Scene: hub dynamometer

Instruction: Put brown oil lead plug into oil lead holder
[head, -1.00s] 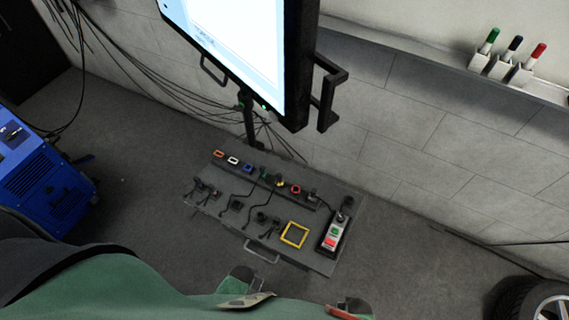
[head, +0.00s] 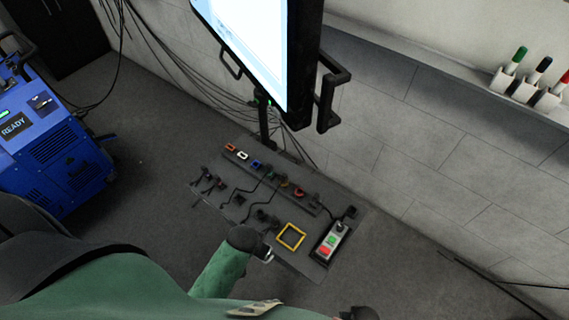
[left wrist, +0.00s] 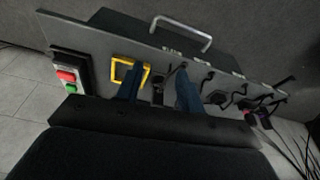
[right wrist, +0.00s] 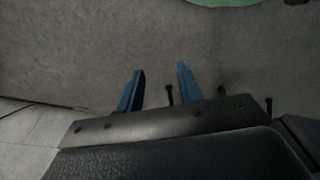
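A grey panel board (head: 215,205) lies low by the wall, carrying several small dark plugs (head: 262,214) with black leads. I cannot tell which one is the brown oil lead plug. A row of small coloured pieces (head: 242,155) runs along its far edge; the oil lead holder cannot be singled out. My left gripper (left wrist: 158,88) is open above the board's near edge, its blue fingers apart; a dark plug (left wrist: 158,94) shows between them, not clearly touched. In the head view its dark wrist covers part of the board. My right gripper (right wrist: 160,88) is open and empty over the floor.
A yellow square frame (head: 291,236) and a pendant with green and red buttons (head: 331,241) sit at the board's right. A metal handle (left wrist: 182,30) is on the near edge. A monitor (head: 250,45) overhangs behind. A blue machine (head: 50,150) stands left.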

